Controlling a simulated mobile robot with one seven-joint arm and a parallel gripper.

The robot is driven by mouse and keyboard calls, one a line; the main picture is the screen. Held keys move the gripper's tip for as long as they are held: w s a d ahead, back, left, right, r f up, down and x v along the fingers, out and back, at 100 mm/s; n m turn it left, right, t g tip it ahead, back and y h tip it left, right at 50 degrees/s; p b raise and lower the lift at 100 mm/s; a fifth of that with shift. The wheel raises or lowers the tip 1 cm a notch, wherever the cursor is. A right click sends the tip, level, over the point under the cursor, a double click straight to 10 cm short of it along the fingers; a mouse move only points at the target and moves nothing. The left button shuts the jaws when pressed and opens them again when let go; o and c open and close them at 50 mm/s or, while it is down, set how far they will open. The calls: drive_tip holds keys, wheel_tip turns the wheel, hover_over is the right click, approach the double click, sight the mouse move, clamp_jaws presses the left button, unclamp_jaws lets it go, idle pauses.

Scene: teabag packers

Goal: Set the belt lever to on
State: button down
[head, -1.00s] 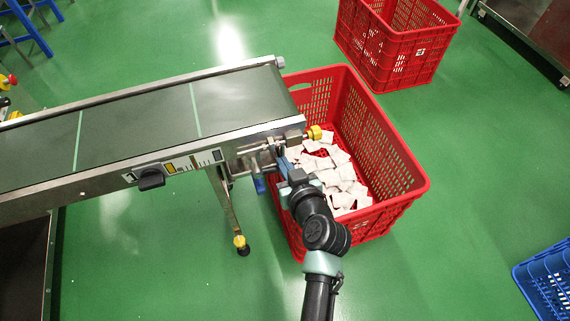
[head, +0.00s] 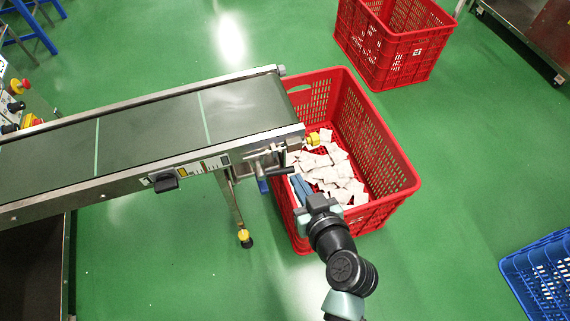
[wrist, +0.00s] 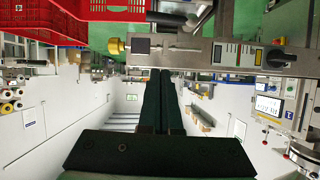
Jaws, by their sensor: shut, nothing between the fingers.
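The conveyor (head: 150,122) has a green-black belt with a metal side rail. A dark lever handle (head: 279,171), likely the belt lever, sticks out to the right below the rail's near right end. Which setting it marks is not readable. My gripper (head: 297,184) is below and to the right of that handle, over the red crate's near left side, apart from the handle as far as I can tell. In the wrist view my gripper's fingers (wrist: 160,78) are together and empty, near the conveyor's side panel (wrist: 222,55).
A black knob (head: 165,183) sits on the side panel beside coloured labels. A yellow knob (head: 312,139) is at the conveyor's end. A red crate (head: 398,158) with white teabags (head: 345,185) stands under it. Another red crate (head: 395,52) and a blue crate (head: 540,275) stand apart on open green floor.

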drive_tip(key=b, duration=0.2)
hover_over(283, 171)
drive_tip(key=f, duration=0.4)
drive_tip(key=shift+s+d+f, duration=0.1)
drive_tip(key=shift+s+d, duration=0.05)
drive_tip(key=shift+s, duration=0.05)
drive_tip(key=shift+s+f+b, duration=0.25)
drive_tip(key=shift+f+b, duration=0.05)
drive_tip(key=shift+f, duration=0.7)
drive_tip(key=shift+s+f+b, duration=0.25)
drive_tip(key=shift+f, duration=0.7)
drive_tip(key=shift+d, duration=0.1)
drive_tip(key=f+b, duration=0.1)
drive_tip(key=b, duration=0.1)
drive_tip(key=shift+d+f+m+y+b, duration=0.1)
drive_tip(key=shift+f+m+y+b, duration=0.2)
drive_tip(key=shift+m, duration=0.1)
drive_tip(key=shift+s, duration=0.1)
